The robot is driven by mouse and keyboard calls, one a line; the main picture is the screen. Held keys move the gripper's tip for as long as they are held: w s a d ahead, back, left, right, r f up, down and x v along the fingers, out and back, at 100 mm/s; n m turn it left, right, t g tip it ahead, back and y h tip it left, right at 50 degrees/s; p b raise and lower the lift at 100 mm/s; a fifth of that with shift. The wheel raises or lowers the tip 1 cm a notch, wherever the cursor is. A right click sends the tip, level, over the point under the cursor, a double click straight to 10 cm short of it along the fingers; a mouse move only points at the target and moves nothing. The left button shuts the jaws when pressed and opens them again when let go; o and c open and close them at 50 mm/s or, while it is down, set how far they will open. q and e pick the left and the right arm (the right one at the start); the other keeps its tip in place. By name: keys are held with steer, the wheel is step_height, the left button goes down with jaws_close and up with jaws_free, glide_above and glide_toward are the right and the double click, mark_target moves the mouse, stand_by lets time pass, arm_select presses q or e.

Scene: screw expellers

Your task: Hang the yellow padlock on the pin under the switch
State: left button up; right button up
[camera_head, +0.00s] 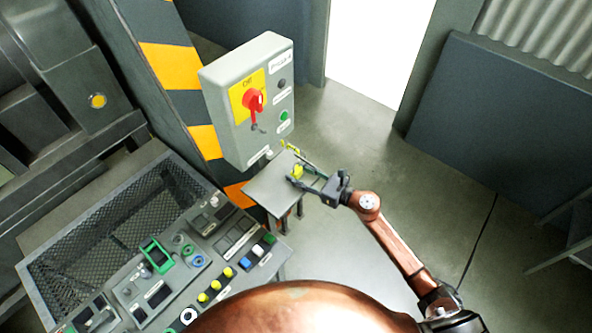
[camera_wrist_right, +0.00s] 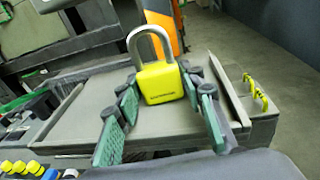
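The yellow padlock (camera_head: 297,171) stands on a small grey table (camera_head: 262,190) below the switch box. In the right wrist view the padlock (camera_wrist_right: 160,84) is upright, with its grey shackle on top. My right gripper (camera_head: 297,178) is at the table, its fingers spread on either side of the padlock. In the wrist view the green-padded fingers (camera_wrist_right: 160,88) reach to its sides; contact is hard to tell. The red switch handle (camera_head: 253,99) sits on a yellow plate. A small dark pin (camera_head: 259,128) shows under it. My left gripper is not in view.
The grey switch box (camera_head: 226,124) stands behind the table, with a green button (camera_head: 284,115) at its right. A control panel (camera_head: 205,255) with several buttons lies left of the table. Open floor (camera_head: 345,140) lies to the right.

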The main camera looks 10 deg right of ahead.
steer(key=c, duration=0.6)
steer(key=shift+s+d+r+p, duration=0.35)
steer(key=shift+r+p, duration=0.25)
steer(key=shift+r, duration=0.25)
steer(key=shift+s+d+r+p, duration=0.3)
steer(key=shift+s+r+p, duration=0.15)
steer(key=shift+r+p, duration=0.3)
steer(key=shift+s+d+r+p, duration=0.3)
steer(key=shift+s+r+p, duration=0.15)
steer(key=shift+r, duration=0.5)
steer(key=shift+c, duration=0.2)
